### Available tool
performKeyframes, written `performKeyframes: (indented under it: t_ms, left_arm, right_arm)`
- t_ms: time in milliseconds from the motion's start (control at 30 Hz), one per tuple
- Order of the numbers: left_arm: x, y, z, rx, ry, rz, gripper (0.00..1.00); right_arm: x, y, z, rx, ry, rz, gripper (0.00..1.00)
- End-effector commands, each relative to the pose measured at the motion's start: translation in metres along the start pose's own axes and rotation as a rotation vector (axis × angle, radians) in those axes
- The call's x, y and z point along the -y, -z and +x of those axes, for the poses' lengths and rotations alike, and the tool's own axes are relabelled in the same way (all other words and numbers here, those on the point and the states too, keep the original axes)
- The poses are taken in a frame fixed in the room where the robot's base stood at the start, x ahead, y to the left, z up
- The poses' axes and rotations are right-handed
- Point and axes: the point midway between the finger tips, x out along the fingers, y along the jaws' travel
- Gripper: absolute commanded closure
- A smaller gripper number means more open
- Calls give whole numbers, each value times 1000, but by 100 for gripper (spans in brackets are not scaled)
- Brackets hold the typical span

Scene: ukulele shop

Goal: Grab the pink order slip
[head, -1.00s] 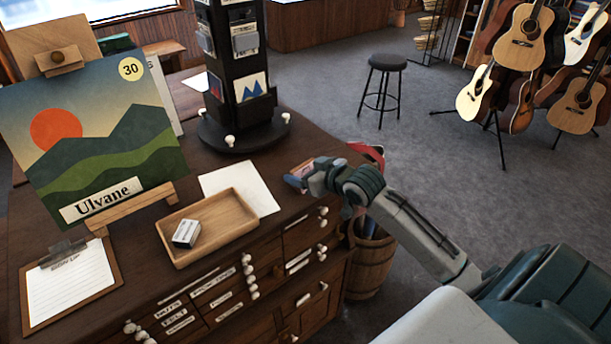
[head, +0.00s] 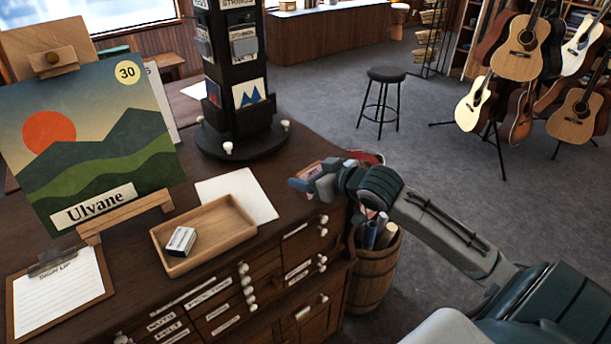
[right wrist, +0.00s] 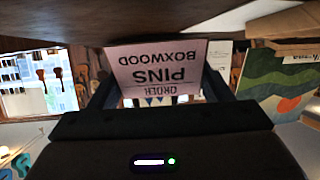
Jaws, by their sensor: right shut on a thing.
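The pink order slip (right wrist: 158,70) shows large in the right wrist view, with upside-down print reading "ORDER PINS BOXWOOD". My right gripper (right wrist: 158,95) is shut on it, with the slip between its two dark fingers. In the head view my right gripper (head: 303,182) is at the right end of the wooden counter (head: 300,145), near its edge. There the slip is mostly hidden by the gripper; I cannot tell whether it touches the counter. My left gripper is not in view.
A wooden tray (head: 232,232) with a small box, a white sheet (head: 262,200) and a dark card rack (head: 237,135) stand left of my right gripper. A barrel (head: 372,280) stands beside the counter. A stool (head: 386,76) is on the open floor.

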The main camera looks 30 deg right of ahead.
Motion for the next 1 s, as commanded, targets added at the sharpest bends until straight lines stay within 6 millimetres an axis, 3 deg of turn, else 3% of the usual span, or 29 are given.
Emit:
performKeyframes:
  t_ms: [267,433,800,1000]
  left_arm:
    - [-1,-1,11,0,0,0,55]
    - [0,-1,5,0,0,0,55]
    - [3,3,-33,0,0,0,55]
    - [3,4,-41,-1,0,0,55]
  right_arm:
    - [15,-15,-43,5,5,-12,50]
    - [22,-20,-66,7,5,-13,50]
    - [32,-28,-103,4,0,0,50]
    - [36,-32,-112,1,2,0,50]
